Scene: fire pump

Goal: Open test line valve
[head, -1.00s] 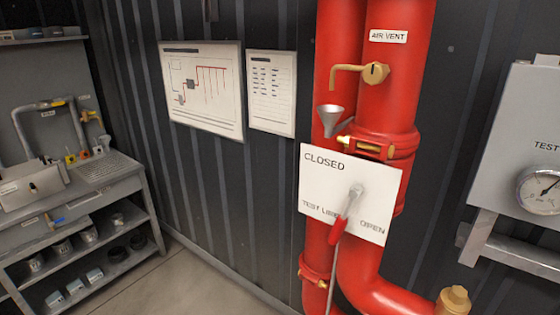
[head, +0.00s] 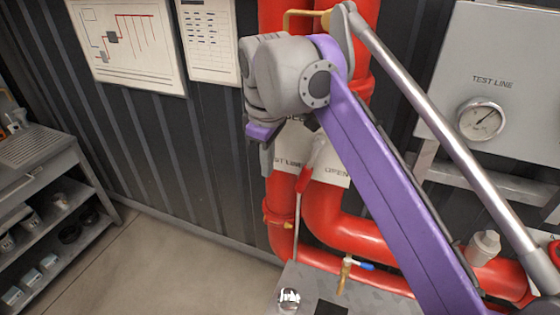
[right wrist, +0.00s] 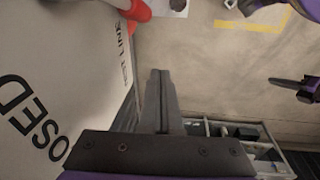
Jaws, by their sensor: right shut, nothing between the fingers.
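My right gripper (head: 266,160) is at the placard's left side, fingers pointing down, apart from the lever. In the right wrist view its fingers (right wrist: 160,88) are together and empty. There the placard (right wrist: 55,60) lies to their left, and the red grip (right wrist: 138,10) is at the top. My left gripper is not in the head view.
Red pipes (head: 345,228) run behind and below the placard. A gauge (head: 481,119) is on a grey panel at right. A small blue-handled valve (head: 358,266) is low in front. A shelf unit (head: 48,215) stands at left; the floor (head: 180,265) between is clear.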

